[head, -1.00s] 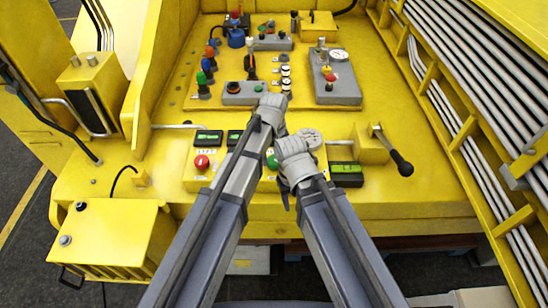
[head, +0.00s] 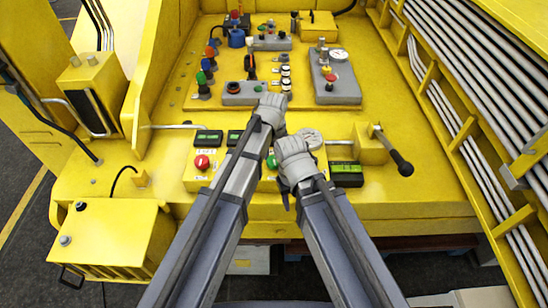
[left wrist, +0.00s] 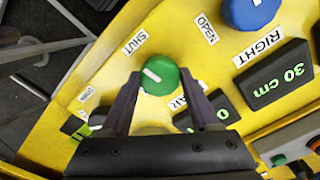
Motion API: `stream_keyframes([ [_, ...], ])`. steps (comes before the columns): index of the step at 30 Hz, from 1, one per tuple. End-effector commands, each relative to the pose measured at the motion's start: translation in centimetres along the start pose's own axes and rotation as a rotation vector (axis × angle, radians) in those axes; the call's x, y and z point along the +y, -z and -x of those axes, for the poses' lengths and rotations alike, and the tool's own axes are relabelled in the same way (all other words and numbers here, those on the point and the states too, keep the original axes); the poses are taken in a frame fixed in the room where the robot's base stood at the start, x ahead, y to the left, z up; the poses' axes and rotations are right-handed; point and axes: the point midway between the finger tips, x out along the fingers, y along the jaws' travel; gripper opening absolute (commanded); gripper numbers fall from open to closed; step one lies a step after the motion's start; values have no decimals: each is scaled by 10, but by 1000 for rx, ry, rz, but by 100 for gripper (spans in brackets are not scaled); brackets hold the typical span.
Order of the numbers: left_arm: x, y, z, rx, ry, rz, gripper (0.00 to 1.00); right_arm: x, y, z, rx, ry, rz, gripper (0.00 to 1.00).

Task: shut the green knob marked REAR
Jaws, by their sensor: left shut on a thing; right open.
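The green knob (left wrist: 159,76) with a white mark is between the two fingers of my left gripper (left wrist: 160,84) in the left wrist view. SHUT (left wrist: 134,42) and OPEN (left wrist: 207,30) labels are beside it, and a label ending in "AR" (left wrist: 180,104) is partly covered by a finger. The mark sits on the upper-left part of the knob, on the SHUT label's side. In the head view my left gripper (head: 270,112) is over the panel, its fingertips hidden. A green knob (head: 272,161) shows between my arms. My right gripper (head: 294,158) is lower, its jaws hard to see.
A blue knob (left wrist: 250,12) labelled RIGHT and a 30 cm display (left wrist: 275,80) are close by. A red knob (head: 202,161) is at the panel's left. A black-handled lever (head: 393,150) stands right of my right gripper. A grey control box (head: 240,94) lies behind.

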Motion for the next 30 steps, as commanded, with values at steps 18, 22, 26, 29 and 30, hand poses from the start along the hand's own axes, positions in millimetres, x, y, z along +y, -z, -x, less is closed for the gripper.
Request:
stream_keyframes([
  [18, 0, 0, 0, -1, 0, -162, 6, 0, 0, 0, 0, 0, 0, 50],
  [22, 0, 0, 0, -1, 0, -163, 6, 0, 0, 0, 0, 0, 0, 50],
  [26, 0, 0, 0, -1, 0, -163, 6, 0, 0, 0, 0, 0, 0, 50],
  [29, 0, 0, 0, 0, 0, -163, 66, 0, 0, 0, 0, 0, 0, 50],
  [30, 0, 0, 0, 0, 0, -163, 70, 0, 0, 0, 0, 0, 0, 50],
])
